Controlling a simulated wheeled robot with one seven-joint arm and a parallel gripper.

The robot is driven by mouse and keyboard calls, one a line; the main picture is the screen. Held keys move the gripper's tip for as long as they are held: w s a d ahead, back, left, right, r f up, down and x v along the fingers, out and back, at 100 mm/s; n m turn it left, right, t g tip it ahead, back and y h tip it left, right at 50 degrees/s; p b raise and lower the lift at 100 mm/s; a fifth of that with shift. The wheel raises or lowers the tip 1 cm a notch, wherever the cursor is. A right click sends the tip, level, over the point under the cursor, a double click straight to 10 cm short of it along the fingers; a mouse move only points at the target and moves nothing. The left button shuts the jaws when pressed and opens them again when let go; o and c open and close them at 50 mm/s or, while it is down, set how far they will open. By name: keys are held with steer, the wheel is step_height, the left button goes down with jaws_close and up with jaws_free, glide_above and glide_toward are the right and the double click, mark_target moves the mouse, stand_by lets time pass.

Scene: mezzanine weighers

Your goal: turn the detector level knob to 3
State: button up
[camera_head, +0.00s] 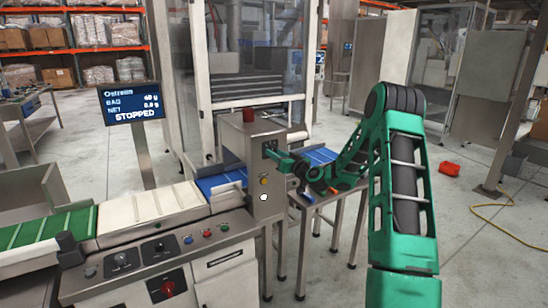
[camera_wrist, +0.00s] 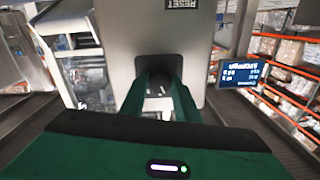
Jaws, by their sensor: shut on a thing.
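The detector is the upright grey housing (camera_head: 250,160) over the belt, with a red lamp on top. My green gripper (camera_head: 270,154) reaches its front face from the right, near the top. In the wrist view the two fingers of my gripper (camera_wrist: 160,82) are closed around a dark round knob (camera_wrist: 160,63) on the grey housing face (camera_wrist: 125,40). The fingers hide the knob's sides, and no pointer or scale numbers can be read. A RESET label (camera_wrist: 183,4) appears upside down above it.
Yellow (camera_head: 264,181) and white (camera_head: 263,198) buttons sit below my gripper. A display (camera_head: 131,103) reads STOPPED. The front control panel (camera_head: 140,262) carries knobs, buttons and a red switch (camera_head: 168,288). A blue belt (camera_head: 219,184) passes by the detector.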

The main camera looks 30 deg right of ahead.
steer(key=shift+a+f+m+h, duration=0.1)
steer(key=shift+m+h, duration=0.05)
steer(key=shift+m, duration=3.1)
steer(key=shift+a+m+h, duration=0.1)
steer(key=shift+m+h, duration=0.05)
steer(key=shift+m, duration=3.1)
steer(key=shift+d, duration=0.1)
steer(key=shift+s, duration=0.1)
steer(key=o, duration=1)
steer(key=shift+o, duration=0.2)
steer(key=s, duration=1)
steer(key=shift+s+d+f, duration=0.2)
steer(key=shift+s, duration=0.1)
